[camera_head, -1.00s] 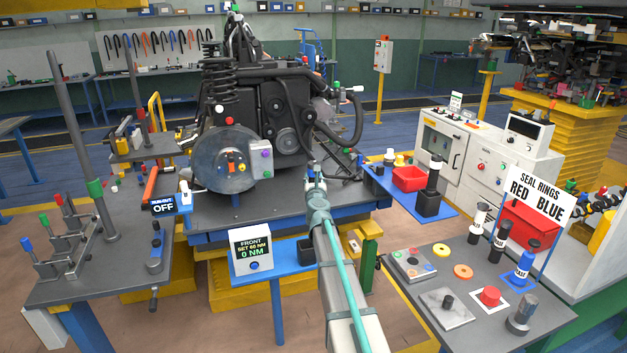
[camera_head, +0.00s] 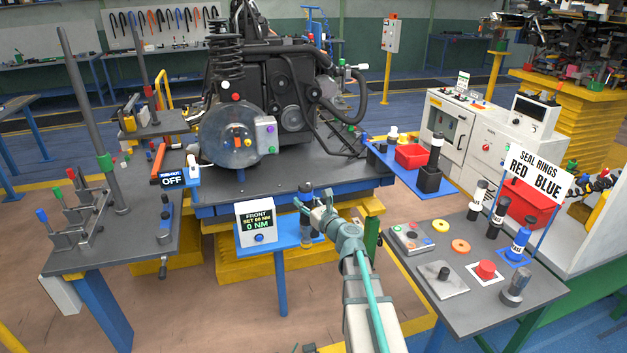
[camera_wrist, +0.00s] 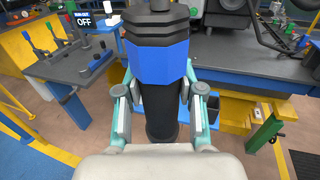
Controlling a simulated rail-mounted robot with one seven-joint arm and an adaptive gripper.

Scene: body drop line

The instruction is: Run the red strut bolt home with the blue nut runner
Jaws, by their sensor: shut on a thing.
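The blue nut runner (camera_wrist: 158,62) is upright between the fingers of my gripper (camera_wrist: 160,112) in the wrist view, with a blue body, dark top and black grip. My gripper is shut on it. In the head view my gripper (camera_head: 322,208) is over the blue shelf beside the torque display, and the nut runner (camera_head: 305,202) shows partly at its left. Its lower end is hard to make out. A small red head (camera_head: 236,97) shows below the coil spring on the strut, up and left of my gripper and apart from it. I cannot tell how far in it sits.
The torque display (camera_head: 257,224) reads FRONT, SET 60 NM, 0 NM. A run-out sign (camera_head: 172,180) reads OFF. The strut and brake disc (camera_head: 230,146) stand on the dark engine table (camera_head: 330,176). The seal-ring bench (camera_head: 420,290) is at right. Open floor lies at front left.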

